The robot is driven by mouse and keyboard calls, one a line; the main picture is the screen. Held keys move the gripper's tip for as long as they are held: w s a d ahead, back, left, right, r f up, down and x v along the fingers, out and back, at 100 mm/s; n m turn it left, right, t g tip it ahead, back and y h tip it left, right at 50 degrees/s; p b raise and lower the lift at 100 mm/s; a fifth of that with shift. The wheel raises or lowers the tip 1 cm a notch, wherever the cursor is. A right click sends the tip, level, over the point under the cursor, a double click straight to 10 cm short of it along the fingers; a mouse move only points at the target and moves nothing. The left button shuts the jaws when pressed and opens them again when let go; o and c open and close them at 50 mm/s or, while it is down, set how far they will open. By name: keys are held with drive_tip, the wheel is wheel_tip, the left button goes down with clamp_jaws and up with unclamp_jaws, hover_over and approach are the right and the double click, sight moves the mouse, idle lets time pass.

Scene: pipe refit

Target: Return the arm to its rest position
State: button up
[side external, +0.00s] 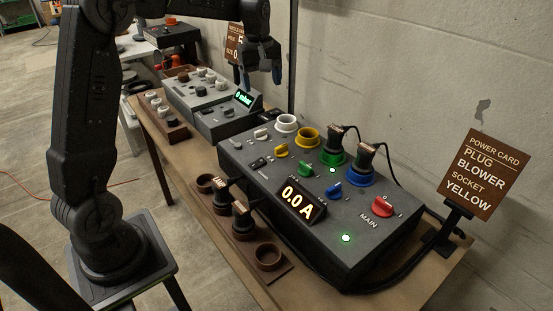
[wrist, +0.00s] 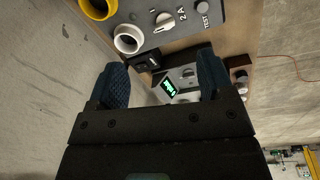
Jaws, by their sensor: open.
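My gripper (side external: 262,78) hangs in the air above the back end of the dark power panel (side external: 235,150). Its two fingers are apart with nothing between them, as the wrist view (wrist: 162,75) also shows. My arm arches from its base at the left over to the panel side. The wrist view looks down on the panel's white socket (wrist: 128,39) and yellow socket (wrist: 98,6), both empty. In the side view, black plugs stand in the green socket (side external: 332,158) and the blue socket (side external: 359,180).
A brown rack (side external: 270,256) holding two plugs stands before the panel. A lit display (side external: 300,200) reads 0.0 A. A card (side external: 484,174) says plug blower, socket yellow. A grey unit (side external: 216,122) with a green display lies behind. The concrete wall is close on the right.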

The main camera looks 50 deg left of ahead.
drive_tip(key=s+d+r+m+t, duration=0.2)
drive_tip(key=s+d+m, duration=0.3)
drive_tip(key=s+d, duration=0.3)
drive_tip(key=s+d+r+m+t, duration=0.1)
drive_tip(key=s+d+r+m, duration=0.2)
drive_tip(key=s+d+m, duration=0.5)
drive_tip(key=s+d+f+m+t, duration=0.1)
drive_tip(key=s+f, duration=0.3)
drive_tip(key=s, duration=0.5)
drive_tip(key=shift+s+d+m+t, duration=0.15)
drive_tip(key=shift+d+m+t, duration=0.15)
drive_tip(key=shift+d+m, duration=0.1)
